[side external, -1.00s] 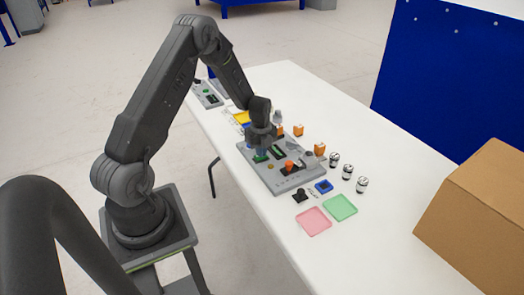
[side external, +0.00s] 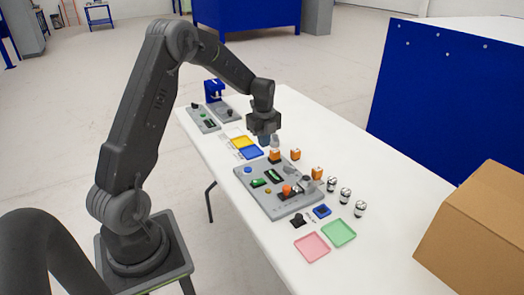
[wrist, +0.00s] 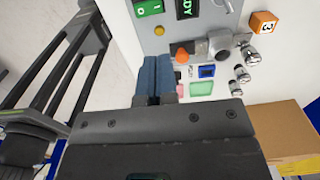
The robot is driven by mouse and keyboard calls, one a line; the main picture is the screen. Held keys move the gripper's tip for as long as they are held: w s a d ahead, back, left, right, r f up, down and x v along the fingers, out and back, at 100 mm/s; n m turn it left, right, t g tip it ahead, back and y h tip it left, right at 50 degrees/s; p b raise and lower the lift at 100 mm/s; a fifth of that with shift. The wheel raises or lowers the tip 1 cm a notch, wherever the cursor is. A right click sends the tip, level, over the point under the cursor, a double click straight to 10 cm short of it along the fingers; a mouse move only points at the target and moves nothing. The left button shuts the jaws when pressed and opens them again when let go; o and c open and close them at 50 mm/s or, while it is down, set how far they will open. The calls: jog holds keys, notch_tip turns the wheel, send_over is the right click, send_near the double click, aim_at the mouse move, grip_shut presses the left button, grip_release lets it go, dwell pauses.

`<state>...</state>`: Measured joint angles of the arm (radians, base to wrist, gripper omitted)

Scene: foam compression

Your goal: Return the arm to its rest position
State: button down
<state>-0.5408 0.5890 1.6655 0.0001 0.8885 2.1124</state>
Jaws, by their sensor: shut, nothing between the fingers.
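My gripper (side external: 265,138) hangs above the far part of the white table, higher than the grey panel board (side external: 246,202) and apart from it. In the wrist view its blue fingers (wrist: 154,98) lie side by side, shut, with nothing seen between them. The board carries a blue button, green switches and an orange knob (side external: 288,190). My arm is bent, with its upper link raised and its forearm sloping down to the right.
Orange cubes (side external: 317,173) and several small metallic cylinders (side external: 345,196) stand right of the board. Pink (side external: 311,247) and green (side external: 339,233) trays lie near the front. A cardboard box (side external: 480,225) sits at the right. Other small panels (side external: 204,118) lie at the far end.

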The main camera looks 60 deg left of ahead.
jog(key=shift+d+r, duration=0.1)
jog(key=shift+r, duration=0.15)
